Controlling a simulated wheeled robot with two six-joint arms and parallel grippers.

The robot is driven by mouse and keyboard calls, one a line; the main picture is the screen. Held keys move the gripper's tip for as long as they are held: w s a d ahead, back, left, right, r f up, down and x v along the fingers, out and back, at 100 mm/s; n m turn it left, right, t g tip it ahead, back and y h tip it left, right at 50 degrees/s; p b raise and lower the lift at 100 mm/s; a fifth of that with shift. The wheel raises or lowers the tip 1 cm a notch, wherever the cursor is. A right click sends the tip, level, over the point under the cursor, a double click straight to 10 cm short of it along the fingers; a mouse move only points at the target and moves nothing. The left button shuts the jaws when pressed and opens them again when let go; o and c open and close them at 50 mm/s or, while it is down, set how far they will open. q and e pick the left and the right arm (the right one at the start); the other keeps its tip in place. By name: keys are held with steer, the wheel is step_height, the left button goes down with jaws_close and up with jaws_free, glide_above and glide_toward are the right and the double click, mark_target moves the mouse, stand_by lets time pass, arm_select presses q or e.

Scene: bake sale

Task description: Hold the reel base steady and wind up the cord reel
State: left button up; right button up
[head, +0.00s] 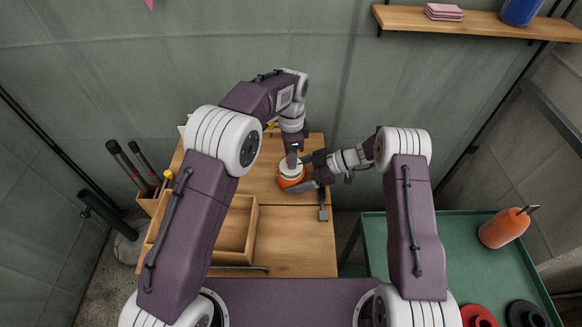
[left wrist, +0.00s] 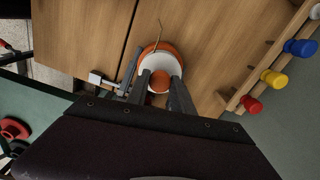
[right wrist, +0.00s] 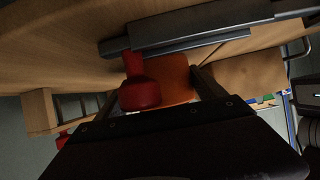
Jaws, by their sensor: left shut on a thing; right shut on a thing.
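The cord reel (head: 291,183) stands on the wooden table, with an orange body and a white top. The left wrist view shows its white disc (left wrist: 149,62) and a round orange knob (left wrist: 159,86) at the centre. My left gripper (head: 292,164) reaches down from above, its fingers closed on the knob. My right gripper (head: 302,180) comes in low from the right, its fingers closed around the orange reel base, which also shows in the right wrist view (right wrist: 178,75). A thin cord (left wrist: 158,32) runs from the reel across the table. The fingers' exact contacts are partly hidden.
A clamp (head: 323,212) sits at the table's right edge. A wooden tray (head: 250,235) lies to the left. A rack (left wrist: 290,50) with coloured pegs is near the reel. A green table (head: 470,260) with an orange bottle (head: 503,228) stands at right.

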arm_select(q)
steer(key=m, duration=0.4)
steer(key=m, duration=0.4)
steer(key=o, duration=0.9)
steer(key=shift+r, duration=0.1)
steer(key=shift+r, duration=3.4)
